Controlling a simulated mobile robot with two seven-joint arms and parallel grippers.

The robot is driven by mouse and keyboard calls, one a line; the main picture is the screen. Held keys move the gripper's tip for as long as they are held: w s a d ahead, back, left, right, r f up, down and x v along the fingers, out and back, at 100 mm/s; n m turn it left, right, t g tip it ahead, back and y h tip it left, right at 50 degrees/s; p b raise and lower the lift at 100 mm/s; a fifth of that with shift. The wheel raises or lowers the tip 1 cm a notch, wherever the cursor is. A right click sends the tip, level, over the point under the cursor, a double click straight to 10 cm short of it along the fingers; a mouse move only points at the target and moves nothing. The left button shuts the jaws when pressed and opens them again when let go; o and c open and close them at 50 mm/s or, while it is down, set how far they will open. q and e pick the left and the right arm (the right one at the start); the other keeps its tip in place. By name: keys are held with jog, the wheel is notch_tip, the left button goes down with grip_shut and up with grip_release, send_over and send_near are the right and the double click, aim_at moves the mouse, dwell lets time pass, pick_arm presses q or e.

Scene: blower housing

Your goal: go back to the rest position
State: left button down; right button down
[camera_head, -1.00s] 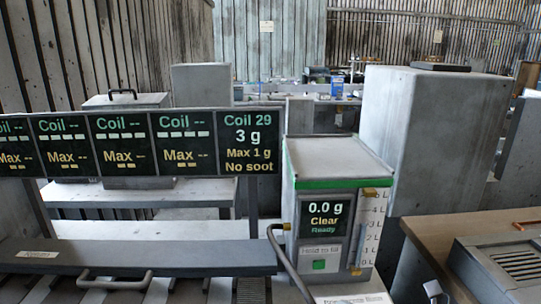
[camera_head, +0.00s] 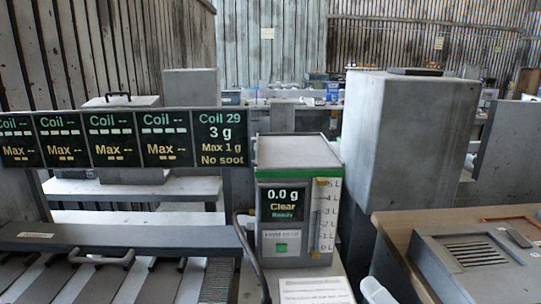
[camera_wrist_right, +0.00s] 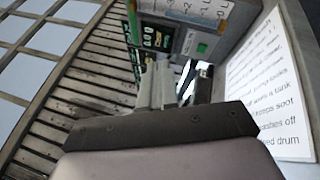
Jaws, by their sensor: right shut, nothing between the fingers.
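My right gripper (camera_wrist_right: 178,82) shows in the right wrist view, with its fingers shut and nothing held between them. It is in free air in front of the green-and-grey measuring machine (camera_wrist_right: 212,22) and beside a white printed sheet (camera_wrist_right: 268,85). In the head view, a pale piece at the bottom edge, right of the machine, looks like part of my right arm or gripper. The machine (camera_head: 300,152) there reads 0.0 g, Clear, Ready. My left gripper is not in view.
A row of coil displays (camera_head: 115,140) stands left of the machine; Coil 29 reads 3 g, Max 1 g, No soot. A slatted rack (camera_head: 130,285) with handles is below. A tall grey box (camera_head: 410,130) and a wooden bench (camera_head: 395,228) with a vented unit (camera_head: 475,252) stand right.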

jog(key=s+d+f+m+g+h, duration=0.2)
jog(key=d+f+m+h, duration=0.25)
jog(key=m+h, duration=0.4)
jog(key=s+d+f+m+g+h, duration=0.1)
jog(key=s+d+f+m+h, duration=0.35)
jog(key=m, duration=0.65)
jog(key=s+a+f+m+g+y, duration=0.1)
jog(key=s+f+m+g+y, duration=0.15)
jog(key=s+f+g, duration=0.45)
jog(key=s+a+f+m+g+y, duration=0.1)
jog(key=s+a+f+m+g, duration=0.2)
jog(key=s, duration=0.5)
jog(key=w+a+f+t+y, duration=0.1)
jog(key=w+f+t+y, duration=0.1)
jog(key=w+f+t, duration=0.3)
notch_tip(320, 180, down, 5)
jog(key=shift+w+a+r, duration=0.2)
jog(key=shift+w+a, duration=0.2)
